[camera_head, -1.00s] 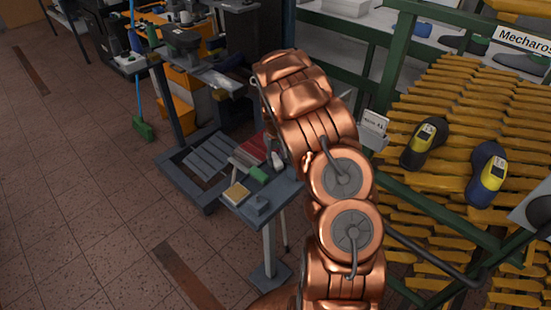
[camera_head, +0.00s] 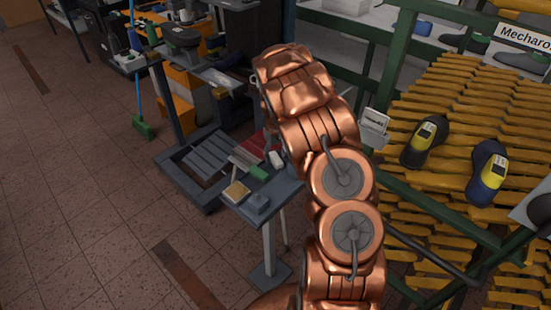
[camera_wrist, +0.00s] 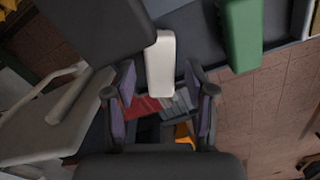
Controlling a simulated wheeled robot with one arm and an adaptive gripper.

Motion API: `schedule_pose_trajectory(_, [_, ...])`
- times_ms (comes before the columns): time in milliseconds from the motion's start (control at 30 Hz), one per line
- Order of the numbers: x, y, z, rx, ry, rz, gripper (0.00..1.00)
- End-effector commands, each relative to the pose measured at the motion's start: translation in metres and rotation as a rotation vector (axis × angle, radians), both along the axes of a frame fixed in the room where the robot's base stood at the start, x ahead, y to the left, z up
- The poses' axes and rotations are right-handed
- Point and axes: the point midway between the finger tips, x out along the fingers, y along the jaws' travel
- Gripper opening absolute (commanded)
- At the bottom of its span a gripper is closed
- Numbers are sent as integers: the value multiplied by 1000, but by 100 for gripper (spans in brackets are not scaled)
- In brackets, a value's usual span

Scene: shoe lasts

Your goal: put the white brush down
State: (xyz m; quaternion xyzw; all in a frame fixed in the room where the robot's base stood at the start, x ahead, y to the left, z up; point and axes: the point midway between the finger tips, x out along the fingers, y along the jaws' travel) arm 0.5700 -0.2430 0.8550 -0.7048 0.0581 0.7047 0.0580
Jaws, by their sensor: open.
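The white brush (camera_wrist: 160,64) is a pale block in the wrist view. It lies between and just beyond the tips of my gripper (camera_wrist: 160,80). My gripper is open, with a gap on both sides of the brush. In the head view the white brush (camera_head: 276,160) shows at the right part of the small grey table (camera_head: 236,196), beside my arm. My arm hides my gripper there. I cannot tell whether the brush's whole underside touches the tabletop.
A green block (camera_head: 259,173) lies close to the white brush; it also shows in the wrist view (camera_wrist: 240,32). A red item (camera_head: 250,149) lies behind. Shoe racks (camera_head: 450,120) stand right.

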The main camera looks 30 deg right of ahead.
Motion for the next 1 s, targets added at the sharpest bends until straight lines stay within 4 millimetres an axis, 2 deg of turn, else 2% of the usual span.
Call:
schedule_pose_trajectory(333, [2, 0, 62, -2, -9, 0, 55])
schedule_pose_trajectory(500, [1, 0, 87, 0, -3, 1, 55])
schedule_pose_trajectory(700, [0, 0, 104, 0, -1, 1, 55])
schedule_pose_trajectory(867, [0, 1, 108, -1, 0, 0, 55])
schedule_pose_trajectory(1000, [-10, 11, 118, -6, 5, -6, 55])
